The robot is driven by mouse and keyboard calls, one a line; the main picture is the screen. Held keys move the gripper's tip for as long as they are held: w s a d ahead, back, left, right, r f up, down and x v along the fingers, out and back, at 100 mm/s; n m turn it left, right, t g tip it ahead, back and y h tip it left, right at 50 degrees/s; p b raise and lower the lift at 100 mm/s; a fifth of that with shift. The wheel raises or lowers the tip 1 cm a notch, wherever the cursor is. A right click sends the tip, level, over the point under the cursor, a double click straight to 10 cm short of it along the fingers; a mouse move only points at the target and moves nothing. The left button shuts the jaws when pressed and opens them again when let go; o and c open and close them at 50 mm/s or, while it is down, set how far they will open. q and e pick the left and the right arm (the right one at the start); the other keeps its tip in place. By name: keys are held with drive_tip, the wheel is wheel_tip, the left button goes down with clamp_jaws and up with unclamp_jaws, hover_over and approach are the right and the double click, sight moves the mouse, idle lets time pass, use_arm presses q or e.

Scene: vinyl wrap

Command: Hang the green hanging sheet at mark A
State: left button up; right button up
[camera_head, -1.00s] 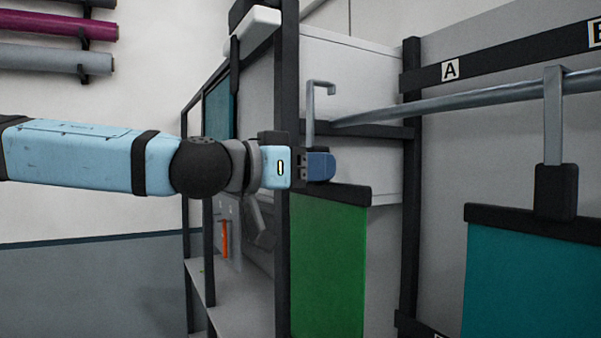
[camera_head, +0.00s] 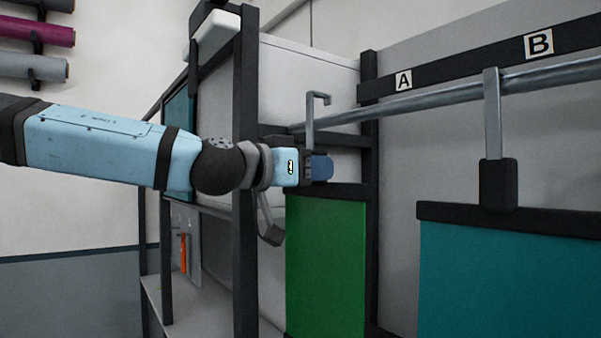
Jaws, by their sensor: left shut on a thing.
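The green hanging sheet (camera_head: 326,265) hangs upright from a dark top bar, with a grey metal hook (camera_head: 310,112) rising above it. My left gripper (camera_head: 318,169) is shut on the hanger of this sheet, just above the top bar; its fingers hide part of the hanger. The hook's open top stands near the left end of the metal rail (camera_head: 440,96); I cannot tell whether they touch. Mark A (camera_head: 404,80) is a white label on the dark beam above the rail, right of the hook. My right gripper is not in view.
A teal sheet (camera_head: 505,275) hangs on the rail by its hook (camera_head: 492,120), below and left of mark B (camera_head: 539,44). The rail between the two hooks is bare. A dark shelf frame (camera_head: 245,190) stands behind my left arm. Rolls (camera_head: 34,67) are at upper left.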

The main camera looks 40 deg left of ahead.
use_arm(q)
drive_tip(key=w, duration=0.1)
drive_tip(key=w+d+f+b, duration=0.1)
drive_tip(key=w, duration=0.2)
drive_tip(key=shift+d+f+b, duration=0.2)
drive_tip(key=shift+f+b, duration=0.1)
drive_tip(key=shift+b, duration=0.05)
drive_tip(key=shift+w, duration=0.1)
idle(0.3)
